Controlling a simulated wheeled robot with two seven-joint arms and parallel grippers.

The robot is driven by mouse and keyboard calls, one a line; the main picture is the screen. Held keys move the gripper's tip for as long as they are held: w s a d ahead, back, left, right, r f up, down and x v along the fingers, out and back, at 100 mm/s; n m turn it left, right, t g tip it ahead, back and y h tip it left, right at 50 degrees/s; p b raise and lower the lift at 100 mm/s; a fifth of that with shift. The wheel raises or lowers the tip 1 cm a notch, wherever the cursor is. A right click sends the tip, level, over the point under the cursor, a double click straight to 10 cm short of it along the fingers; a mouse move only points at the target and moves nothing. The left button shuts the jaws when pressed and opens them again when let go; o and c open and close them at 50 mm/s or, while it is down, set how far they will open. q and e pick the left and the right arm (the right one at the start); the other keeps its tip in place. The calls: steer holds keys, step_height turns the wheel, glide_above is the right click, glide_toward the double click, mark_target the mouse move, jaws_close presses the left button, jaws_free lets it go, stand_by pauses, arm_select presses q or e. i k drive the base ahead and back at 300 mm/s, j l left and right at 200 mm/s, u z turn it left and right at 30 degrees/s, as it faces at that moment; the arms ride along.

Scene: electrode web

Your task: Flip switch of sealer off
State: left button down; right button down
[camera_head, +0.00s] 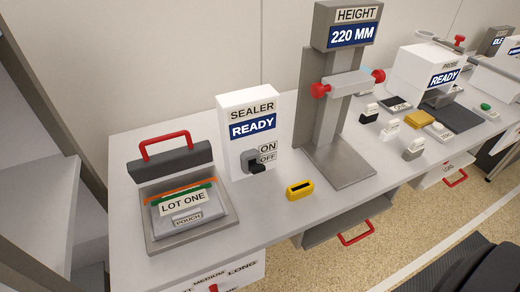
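The white sealer box (250,115) stands upright on the bench, left of centre. Its blue display reads READY. Its switch (252,162) is on the lower front face, a grey body with a dark lever at its lower right. The ON label (268,147) and the OFF label (268,158) are just right of the switch. The lever sits low, near OFF, but I cannot tell its setting for certain. Neither of my grippers shows in this view.
Left of the sealer is a press with a red handle (165,141) and a LOT ONE pouch (185,207). A yellow block (300,190) lies in front of the sealer. The height gauge (335,100) stands to its right. The bench front edge is mostly clear.

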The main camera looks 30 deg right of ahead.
mark_target(255, 168)
steer(key=z, duration=0.95)
